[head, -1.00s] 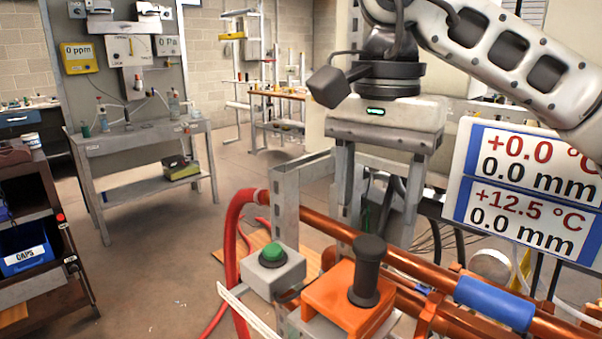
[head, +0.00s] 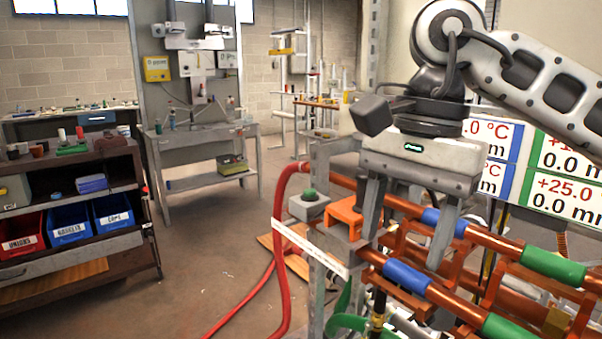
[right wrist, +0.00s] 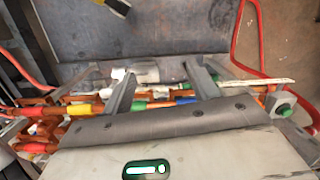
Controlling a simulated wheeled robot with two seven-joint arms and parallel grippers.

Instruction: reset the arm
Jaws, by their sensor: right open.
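My right gripper (head: 402,250) is open, with its two grey fingers spread and pointing down. It hangs in front of and over the copper pipe rig in the head view. No object shows between the fingers. The right finger overlaps the pipes in the picture; I cannot tell whether it touches them. In the right wrist view my right gripper (right wrist: 160,70) also shows open, with pipes and fittings below it. My right arm comes in from the right. My left gripper is not in view.
Copper pipes with blue sleeves (head: 407,278) and green sleeves (head: 553,267) fill the lower right. A green button box (head: 309,205) and an orange block (head: 345,215) sit at the rig's left end. A red hose (head: 281,255) hangs to the floor. Open floor (head: 215,270) lies left.

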